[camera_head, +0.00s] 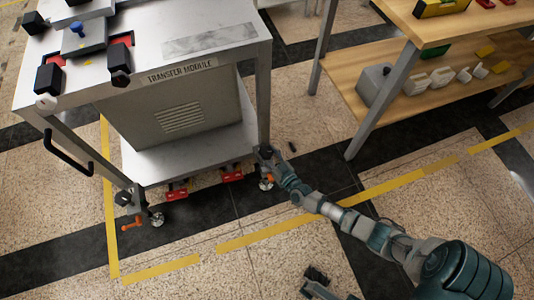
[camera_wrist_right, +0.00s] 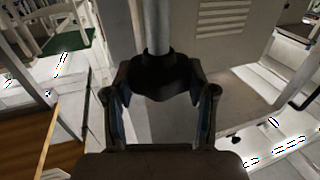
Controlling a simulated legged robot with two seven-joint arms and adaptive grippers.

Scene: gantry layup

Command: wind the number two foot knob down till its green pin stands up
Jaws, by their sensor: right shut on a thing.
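The transfer module (camera_head: 180,115) is a grey cart with a white top. My right gripper (camera_head: 266,153) is at its front right leg, low down, above an orange-handled caster. In the right wrist view, the two fingers of my right gripper (camera_wrist_right: 162,105) are shut on a black foot knob (camera_wrist_right: 161,77) around a pale post (camera_wrist_right: 158,25). I see no number on the knob and no green pin; the gripper hides much of this foot. A dark part at the bottom edge may be my left gripper (camera_head: 318,283); its fingers are unclear.
Another foot with an orange lever (camera_head: 132,222) is at the front left leg. Red clamps (camera_head: 177,191) sit under the lower shelf. A wooden bench (camera_head: 425,95) stands at the right. The floor with yellow tape (camera_head: 290,226) is open in front.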

